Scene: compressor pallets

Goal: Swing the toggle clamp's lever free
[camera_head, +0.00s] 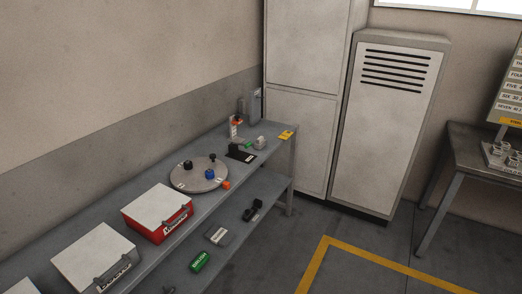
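My gripper is not in view. No toggle clamp or lever can be made out for certain at this size. A round grey plate (184,183) lies on the workbench (215,205). It carries a blue knob-like part (210,174) and small black upright parts (188,165), one of them at its far edge (212,157). Beyond it, a black flat piece (240,154) lies on the bench, with a small dark part (233,143) and a small green part (248,144) by it. I cannot tell whether any of these belongs to a clamp.
A red case with a white lid (158,207) and a grey case (94,256) stand nearer on the bench. An orange block (226,185) sits beside the plate. A green box (200,261) is on the lower shelf. Cabinets (390,125) stand behind. Floor right of the bench is clear.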

